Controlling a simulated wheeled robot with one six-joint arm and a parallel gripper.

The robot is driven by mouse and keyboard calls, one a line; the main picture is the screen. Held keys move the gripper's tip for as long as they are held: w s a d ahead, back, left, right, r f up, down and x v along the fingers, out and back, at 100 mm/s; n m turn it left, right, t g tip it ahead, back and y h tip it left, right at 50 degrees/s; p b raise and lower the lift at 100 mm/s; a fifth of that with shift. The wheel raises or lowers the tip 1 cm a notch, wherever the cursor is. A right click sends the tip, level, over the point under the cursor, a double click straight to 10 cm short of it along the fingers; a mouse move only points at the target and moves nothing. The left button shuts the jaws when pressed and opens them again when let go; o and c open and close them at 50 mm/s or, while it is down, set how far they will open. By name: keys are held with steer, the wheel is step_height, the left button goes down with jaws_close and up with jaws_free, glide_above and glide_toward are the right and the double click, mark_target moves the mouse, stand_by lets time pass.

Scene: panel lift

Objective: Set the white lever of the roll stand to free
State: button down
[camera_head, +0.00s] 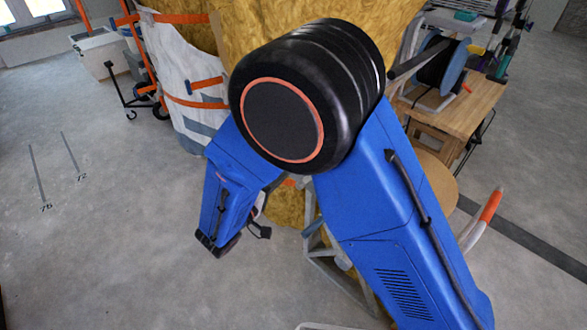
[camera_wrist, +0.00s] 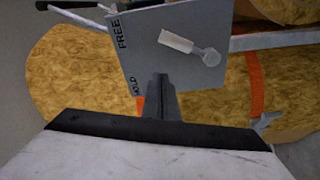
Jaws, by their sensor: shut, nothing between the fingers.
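The white lever (camera_wrist: 178,42) is on a grey plate (camera_wrist: 185,22) in the wrist view. It reaches left and slightly up from its round pivot (camera_wrist: 210,57), towards the word FREE (camera_wrist: 122,34). The word HOLD (camera_wrist: 137,87) is lower on the same left edge. My gripper (camera_wrist: 160,78) is shut and empty, with its tips in front of the plate's lower part, below the lever. They look apart from the lever; whether they touch the plate I cannot tell. In the head view my arm hides the lever, and the grey stand frame (camera_head: 325,262) shows partly.
A yellow-brown roll (camera_wrist: 75,75) with an orange strap (camera_wrist: 255,85) lies behind the plate. A pale bar (camera_wrist: 275,40) runs past it. In the head view a wooden bench (camera_head: 470,105) with a reel is at right, and a white wrapped stack (camera_head: 180,65) at upper left. The left floor is clear.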

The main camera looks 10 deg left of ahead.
steer(key=shift+v, duration=2.8)
steer(key=shift+a+f, duration=0.1)
